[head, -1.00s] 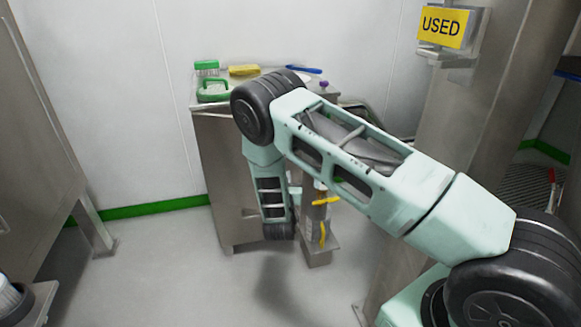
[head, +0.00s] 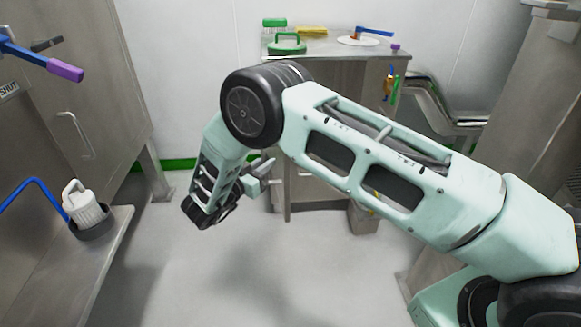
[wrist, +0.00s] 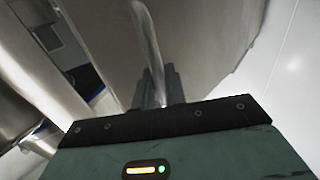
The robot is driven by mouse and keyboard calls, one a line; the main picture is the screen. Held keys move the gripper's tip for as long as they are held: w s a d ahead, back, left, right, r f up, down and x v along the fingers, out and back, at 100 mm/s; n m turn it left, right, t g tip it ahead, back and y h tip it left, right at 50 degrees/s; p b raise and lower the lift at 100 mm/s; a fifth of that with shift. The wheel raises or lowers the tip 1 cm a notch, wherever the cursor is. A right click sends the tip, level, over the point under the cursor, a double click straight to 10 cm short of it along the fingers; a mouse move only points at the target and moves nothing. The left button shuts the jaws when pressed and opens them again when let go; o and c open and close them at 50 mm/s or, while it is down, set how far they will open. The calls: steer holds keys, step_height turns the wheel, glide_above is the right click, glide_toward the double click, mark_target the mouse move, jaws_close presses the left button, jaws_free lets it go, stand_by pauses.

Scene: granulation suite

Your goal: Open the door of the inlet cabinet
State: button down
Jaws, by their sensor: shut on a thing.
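The low steel cabinet (head: 335,78) stands against the back wall, its front largely hidden by my arm. My gripper (head: 266,172) is in front of its left part in the head view. In the wrist view, my gripper (wrist: 156,88) is shut on a curved metal bar handle (wrist: 149,40). The handle runs up from between the dark fingers in front of a plain steel panel (wrist: 205,45). In the head view the grip on the handle is too small to make out. I cannot tell how far the door stands open.
A green-handled tool (head: 287,45), a yellow item (head: 312,30) and a blue-handled tool (head: 374,31) lie on the cabinet top. A large steel cabinet (head: 105,70) and a bench (head: 95,255) stand at left. A steel column (head: 530,110) is at right. The middle floor is clear.

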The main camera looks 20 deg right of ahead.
steer(key=w+a+b, duration=0.4)
steer(key=a, duration=0.4)
steer(key=shift+w+a, duration=0.35)
steer(key=shift+a, duration=0.05)
steer(key=c, duration=1.6)
jaws_free()
steer(key=shift+o, duration=0.2)
steer(key=v, duration=1.7)
steer(key=shift+s, duration=0.2)
